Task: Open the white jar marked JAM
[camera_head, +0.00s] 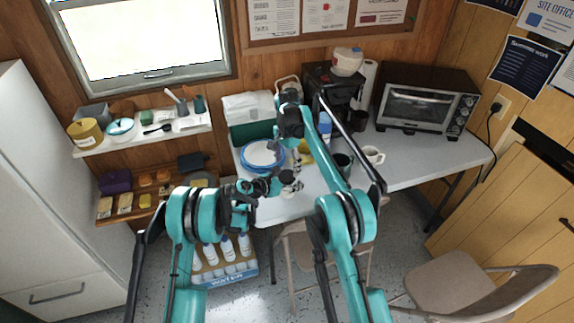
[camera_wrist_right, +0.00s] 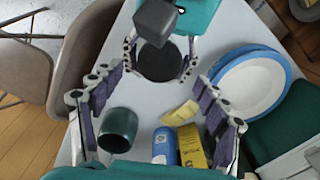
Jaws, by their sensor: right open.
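A jar with a dark round lid (camera_wrist_right: 158,62) stands on the table; in the right wrist view I see it from above, and no JAM label is readable. In the head view a small white part of it (camera_head: 287,194) shows by my left gripper (camera_head: 292,181). My left gripper (camera_wrist_right: 158,68) has a finger on each side of the jar and appears closed on it. My right gripper (camera_wrist_right: 155,108) is open and empty, pointing down over the table with its fingers wide apart, a little nearer than the jar. In the head view its fingers are largely hidden.
Blue-rimmed plates (camera_head: 262,155) and a green box (camera_head: 248,130) lie left on the table. A yellow box (camera_wrist_right: 191,146), blue can (camera_wrist_right: 164,147) and dark green cup (camera_wrist_right: 118,127) stand near my right gripper. A white mug (camera_head: 373,155) and toaster oven (camera_head: 425,105) are farther right.

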